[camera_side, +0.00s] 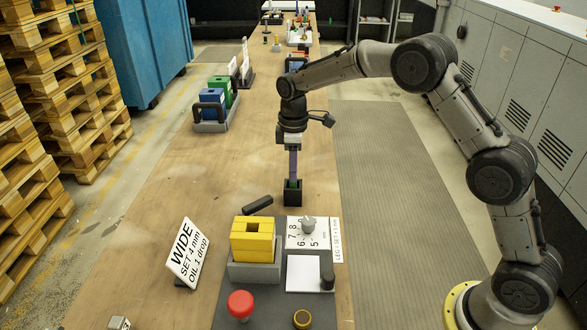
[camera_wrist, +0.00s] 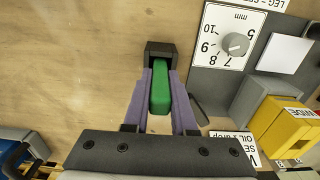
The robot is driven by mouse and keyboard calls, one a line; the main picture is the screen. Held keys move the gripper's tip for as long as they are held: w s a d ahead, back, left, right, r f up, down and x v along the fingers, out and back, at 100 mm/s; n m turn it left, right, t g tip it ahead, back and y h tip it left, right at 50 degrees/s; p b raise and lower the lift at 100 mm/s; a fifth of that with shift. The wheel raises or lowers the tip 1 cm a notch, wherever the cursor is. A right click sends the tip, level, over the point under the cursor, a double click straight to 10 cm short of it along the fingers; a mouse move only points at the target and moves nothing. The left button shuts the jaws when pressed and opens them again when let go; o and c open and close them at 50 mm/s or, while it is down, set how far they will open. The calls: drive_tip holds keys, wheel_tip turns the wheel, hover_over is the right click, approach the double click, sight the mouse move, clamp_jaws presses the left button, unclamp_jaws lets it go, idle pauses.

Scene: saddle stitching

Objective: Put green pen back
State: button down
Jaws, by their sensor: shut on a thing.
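The green pen (camera_wrist: 161,92) is between the two purple fingers of my gripper (camera_wrist: 160,76), which is shut on it. In the side view my gripper (camera_side: 293,177) points straight down over a small black holder (camera_side: 292,194), with a bit of green showing at the holder's mouth. The holder also shows in the wrist view (camera_wrist: 160,48), at the pen's far end. The pen looks upright. I cannot tell how deep its lower end is in the holder, and the fingers hide most of it in the side view.
A dark bar (camera_side: 258,205) lies on the bench left of the holder. In front stand a yellow block (camera_side: 253,240) on a grey base, a dial plate (camera_side: 313,235), a WIDE sign (camera_side: 188,252) and a red button (camera_side: 240,304).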

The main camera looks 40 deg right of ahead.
drive_tip(key=shift+f, duration=0.1)
drive_tip(key=c, duration=0.7)
unclamp_jaws()
drive_tip(key=shift+c, duration=0.2)
